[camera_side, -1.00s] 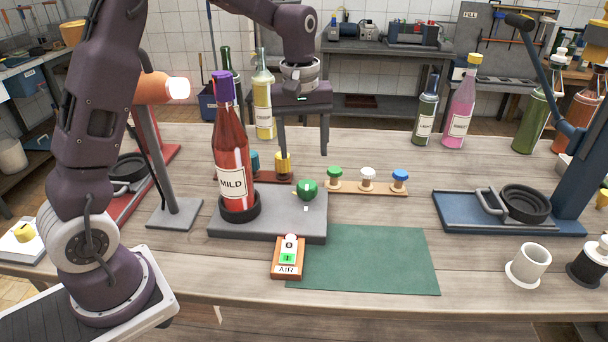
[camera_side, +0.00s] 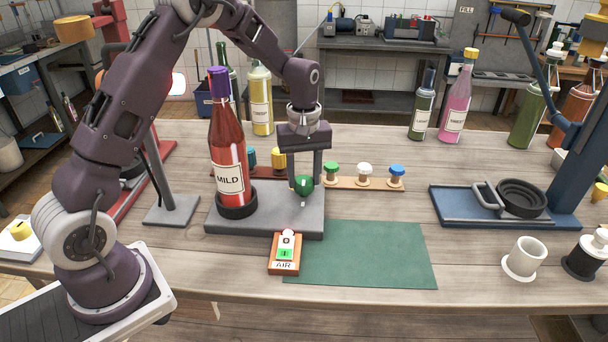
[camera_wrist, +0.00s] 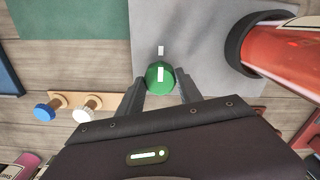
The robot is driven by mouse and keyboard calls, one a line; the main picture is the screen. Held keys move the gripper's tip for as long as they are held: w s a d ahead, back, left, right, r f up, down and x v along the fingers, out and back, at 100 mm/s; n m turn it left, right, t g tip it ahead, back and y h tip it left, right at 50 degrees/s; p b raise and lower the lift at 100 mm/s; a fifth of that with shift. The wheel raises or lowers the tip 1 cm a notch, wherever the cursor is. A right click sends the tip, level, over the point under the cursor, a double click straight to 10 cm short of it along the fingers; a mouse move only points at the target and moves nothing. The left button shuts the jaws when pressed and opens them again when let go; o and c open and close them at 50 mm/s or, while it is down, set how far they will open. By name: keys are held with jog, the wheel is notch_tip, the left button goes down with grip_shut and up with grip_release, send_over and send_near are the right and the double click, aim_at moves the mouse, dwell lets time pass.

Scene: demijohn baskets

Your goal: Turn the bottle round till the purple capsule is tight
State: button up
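The red bottle (camera_side: 228,150) labelled MILD stands upright in a black cup (camera_side: 237,207) on a grey base (camera_side: 265,222). A purple capsule (camera_side: 218,82) covers its neck top. A green knob (camera_side: 304,187) with a white mark sits at the base's right; in the wrist view the knob (camera_wrist: 160,77) has its mark in line with a white mark on the plate. My gripper (camera_side: 304,180) points down over the knob, one finger on each side. In the wrist view my gripper (camera_wrist: 159,78) looks open around it, with very small gaps; contact is unclear.
An AIR switch box (camera_side: 285,255) with a lit green field stands in front of the base, beside a green mat (camera_side: 365,255). Green, white (camera_side: 365,173) and blue knobs stand on a wooden strip at right. A blue stand (camera_side: 500,208) is farther right.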

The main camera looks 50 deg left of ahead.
jog(key=c, duration=0.8)
jog(key=shift+m, duration=0.3)
jog(key=m, duration=0.5)
jog(key=shift+m, duration=0.3)
jog(key=m, duration=0.5)
jog(key=shift+m, duration=0.4)
jog(key=o, duration=1.4)
